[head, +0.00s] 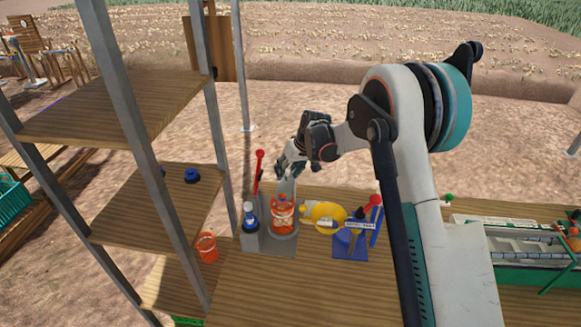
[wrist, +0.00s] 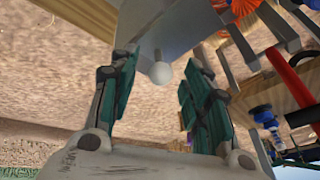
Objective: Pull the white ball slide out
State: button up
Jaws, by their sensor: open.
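The white ball (wrist: 162,73) shows in the wrist view at the end of a grey plate-like slide (wrist: 160,35). My gripper (wrist: 160,62) is open, with a green-padded finger on each side of the ball in the picture. I see gaps between the ball and both fingers, and cannot tell the depth. In the head view my gripper (head: 288,165) points down behind a grey stand (head: 275,248) that carries an orange-red container (head: 283,215). The ball itself is not clear in the head view.
A blue-capped bottle (head: 250,218) and a red-handled tool (head: 260,160) stand left of the container. A yellow item (head: 328,213) and a blue holder (head: 350,243) are to its right. Wooden shelves (head: 110,105) with metal posts rise at left.

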jog(key=shift+f, duration=0.1)
jog(key=shift+c, duration=0.6)
grip_shut()
jog(key=shift+w, duration=0.1)
jog(key=shift+w+d, duration=0.25)
jog(key=shift+w, duration=1)
jog(key=shift+w+d, duration=0.25)
jog(key=shift+w, duration=0.95)
jog(key=shift+o, duration=0.6)
grip_release()
jog(key=shift+w, duration=0.1)
